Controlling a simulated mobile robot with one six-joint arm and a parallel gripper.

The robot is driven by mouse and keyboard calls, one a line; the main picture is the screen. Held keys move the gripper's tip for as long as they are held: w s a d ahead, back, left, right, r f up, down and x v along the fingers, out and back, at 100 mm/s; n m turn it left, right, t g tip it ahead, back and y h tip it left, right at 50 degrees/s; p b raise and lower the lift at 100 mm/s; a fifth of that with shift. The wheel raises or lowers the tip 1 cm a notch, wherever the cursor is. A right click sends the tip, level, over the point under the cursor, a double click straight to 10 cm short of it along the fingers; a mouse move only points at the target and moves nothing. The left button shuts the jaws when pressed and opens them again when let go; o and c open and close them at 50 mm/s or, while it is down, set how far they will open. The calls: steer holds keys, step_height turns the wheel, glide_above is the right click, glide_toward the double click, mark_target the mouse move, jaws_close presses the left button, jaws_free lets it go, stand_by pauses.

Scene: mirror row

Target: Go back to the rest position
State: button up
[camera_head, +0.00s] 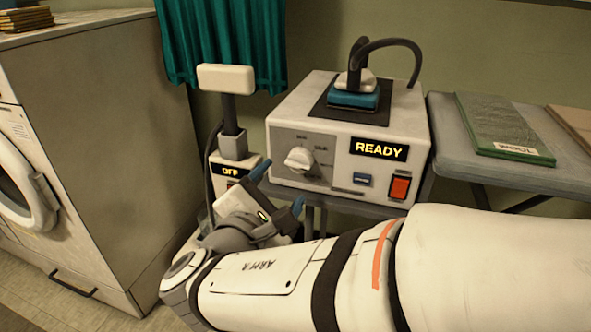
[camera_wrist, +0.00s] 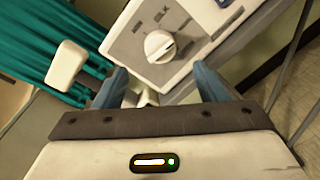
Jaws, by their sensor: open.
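My gripper (camera_head: 279,188) is at the end of my arm, which reaches in from the right in the head view. Its two blue fingers are apart, with nothing seen between them. In the wrist view my gripper (camera_wrist: 160,88) points toward the white machine (camera_wrist: 190,30), with the round dial (camera_wrist: 160,46) just beyond the fingertips. In the head view the white machine (camera_head: 285,125) stands on a grey table, behind and to the right of the fingers. Its display (camera_head: 379,150) reads READY. I cannot tell whether the fingers touch anything.
A small box (camera_head: 228,168) reading OFF, with a cream-topped lever (camera_head: 226,78), stands close left of the machine. A blue-based iron (camera_head: 354,95) with a cable rests on top. A washer (camera_head: 20,190) stands left; a teal curtain (camera_head: 222,40) hangs behind.

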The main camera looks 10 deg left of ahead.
steer(key=d+r+m+g+h+p, duration=0.25)
steer(key=d+m+g+p, duration=0.3)
steer(key=d+p, duration=0.4)
steer(key=d+r+m+g+h+p, duration=0.2)
steer(key=d+r+m+g+p, duration=0.35)
steer(key=d, duration=0.65)
steer(key=s+d+r+m+g+y+p, duration=0.1)
steer(key=s+d+r+m+y+p, duration=0.2)
steer(key=r+m+p, duration=0.2)
steer(key=s+d+r+m+g+y+p, duration=0.2)
steer(key=r+m+p, duration=0.4)
steer(key=m+p, duration=0.3)
steer(key=s+d+y+p, duration=0.1)
steer(key=d+y+p, duration=0.1)
steer(key=p, duration=0.2)
steer(key=shift+r+m+p, duration=0.25)
steer(key=shift+m+p, duration=0.05)
steer(key=shift+m, duration=0.1)
